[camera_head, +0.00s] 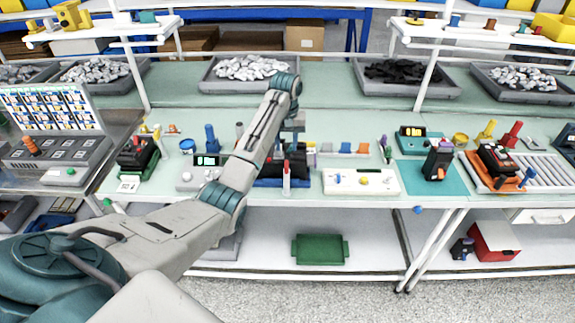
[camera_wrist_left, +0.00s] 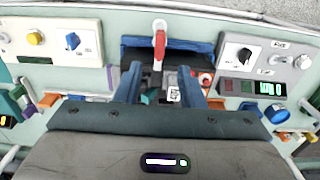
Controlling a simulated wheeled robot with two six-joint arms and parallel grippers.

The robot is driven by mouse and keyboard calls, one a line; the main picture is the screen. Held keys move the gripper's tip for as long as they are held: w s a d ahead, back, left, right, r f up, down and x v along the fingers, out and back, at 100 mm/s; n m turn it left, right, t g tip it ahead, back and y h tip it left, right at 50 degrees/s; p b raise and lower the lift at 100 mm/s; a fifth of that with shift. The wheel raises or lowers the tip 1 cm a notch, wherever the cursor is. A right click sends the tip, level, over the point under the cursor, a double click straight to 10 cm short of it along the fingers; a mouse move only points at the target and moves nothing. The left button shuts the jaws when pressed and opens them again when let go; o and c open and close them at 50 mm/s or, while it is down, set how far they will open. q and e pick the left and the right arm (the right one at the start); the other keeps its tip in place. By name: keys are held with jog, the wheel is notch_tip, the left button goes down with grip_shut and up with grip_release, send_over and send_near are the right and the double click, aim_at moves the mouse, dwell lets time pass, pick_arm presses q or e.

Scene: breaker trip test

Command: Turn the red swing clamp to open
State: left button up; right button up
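The red swing clamp (camera_head: 286,172) stands at the front of a blue fixture (camera_head: 270,183) in the middle of the bench. In the left wrist view its red handle (camera_wrist_left: 159,42) is upright in the picture, with a white end, in front of the fixture's blue bar (camera_wrist_left: 190,45). My left gripper (camera_head: 292,140) is above the fixture, behind the clamp in the head view. In the left wrist view its two blue fingers (camera_wrist_left: 160,75) are apart, with nothing held between them. The clamp is beyond the fingertips, apart from them. My right gripper is not in view.
A black breaker body (camera_head: 297,162) sits in the fixture, partly hidden by my arm. A grey meter box (camera_head: 190,180) stands left of the fixture, and a white switch panel (camera_head: 350,190) stands right. A teal mat (camera_head: 415,180) lies further right. Grey bins line the back.

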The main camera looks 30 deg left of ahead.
aim_at(287, 164)
pick_arm(q)
jog(key=shift+s+d+f+p, duration=0.1)
jog(key=shift+s+f+p, duration=0.05)
jog(key=shift+f+p, duration=0.7)
notch_tip(287, 164, down, 6)
jog(key=shift+f+p, duration=0.15)
jog(key=shift+p, duration=0.85)
grip_shut()
